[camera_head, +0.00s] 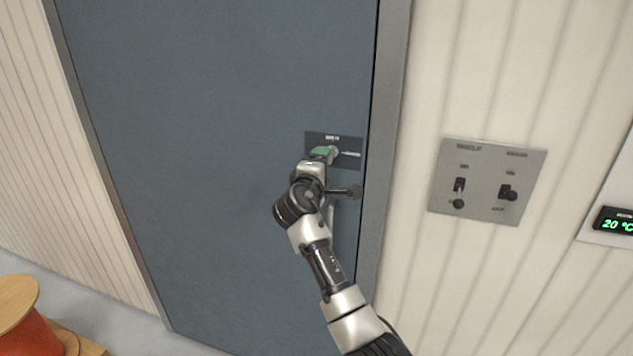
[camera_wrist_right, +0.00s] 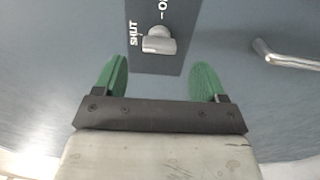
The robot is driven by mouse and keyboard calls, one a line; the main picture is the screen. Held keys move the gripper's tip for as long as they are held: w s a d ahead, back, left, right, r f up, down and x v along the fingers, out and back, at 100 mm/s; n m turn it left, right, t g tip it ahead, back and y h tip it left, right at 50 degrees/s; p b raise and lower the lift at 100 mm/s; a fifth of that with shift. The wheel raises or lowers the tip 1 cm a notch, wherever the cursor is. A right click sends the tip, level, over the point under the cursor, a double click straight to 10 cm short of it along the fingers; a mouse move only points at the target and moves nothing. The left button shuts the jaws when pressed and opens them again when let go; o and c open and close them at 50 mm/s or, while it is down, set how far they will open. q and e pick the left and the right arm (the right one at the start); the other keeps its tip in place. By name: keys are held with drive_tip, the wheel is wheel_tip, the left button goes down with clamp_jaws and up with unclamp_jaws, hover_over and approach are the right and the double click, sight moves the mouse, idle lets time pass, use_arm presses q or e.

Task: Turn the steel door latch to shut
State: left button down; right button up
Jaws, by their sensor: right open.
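The steel latch (camera_wrist_right: 158,40) is a small silver knob on a dark plate (camera_wrist_right: 172,66) on the blue-grey door. In the right wrist view SHUT is printed to its left, and a mark with a cut-off word starting with O is above it. Which way the knob points I cannot tell. My right gripper (camera_wrist_right: 162,80) is open and empty, its two green fingers apart, with the knob ahead of the gap and no visible contact. In the head view the right gripper (camera_head: 322,153) is at the plate (camera_head: 349,162), partly hiding the latch. My left gripper is not in view.
A silver door handle (camera_wrist_right: 285,56) is close to the plate, at the right in the wrist view. The door frame (camera_head: 388,120) and a switch panel (camera_head: 487,181) with two black levers are to the right. A reel (camera_head: 15,305) stands at the lower left.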

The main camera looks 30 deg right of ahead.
drive_tip(key=b+v, duration=0.1)
drive_tip(key=v, duration=0.4)
idle(0.4)
drive_tip(key=w+a+f+n+y+b, duration=0.1)
drive_tip(key=a+f+y, duration=0.15)
drive_tip(key=f, duration=0.95)
drive_tip(key=a+f+n+y+b, duration=0.1)
drive_tip(key=f+n+y, duration=0.15)
drive_tip(key=f, duration=0.85)
drive_tip(key=s+a+f+m+g+y, duration=0.1)
drive_tip(key=s+f+y, duration=0.15)
drive_tip(key=f, duration=0.55)
drive_tip(key=s+a+f+g+y+b, duration=0.15)
drive_tip(key=s+f, duration=0.25)
drive_tip(key=f, duration=0.4)
drive_tip(key=s+a+f+m+g+y, duration=0.1)
drive_tip(key=s+a+f, duration=0.15)
drive_tip(key=f, duration=0.55)
drive_tip(key=s+a+f+m+g+y+b, duration=0.1)
drive_tip(key=s+f+m+g+y, duration=0.1)
drive_tip(key=s+f, duration=1.15)
drive_tip(key=s+a+f+m+g+y+b, duration=0.1)
drive_tip(key=s+a+f+m+g, duration=0.15)
drive_tip(key=s+f, duration=1.05)
drive_tip(key=s+f+m+g, duration=0.1)
drive_tip(key=s+m+g, duration=0.1)
drive_tip(key=s, duration=1.8)
drive_tip(key=shift+s+d+f+m+g+y+b, duration=0.2)
drive_tip(key=shift+d+f+m+g+y+b, duration=0.1)
drive_tip(key=shift+d+f+m+y+b, duration=0.1)
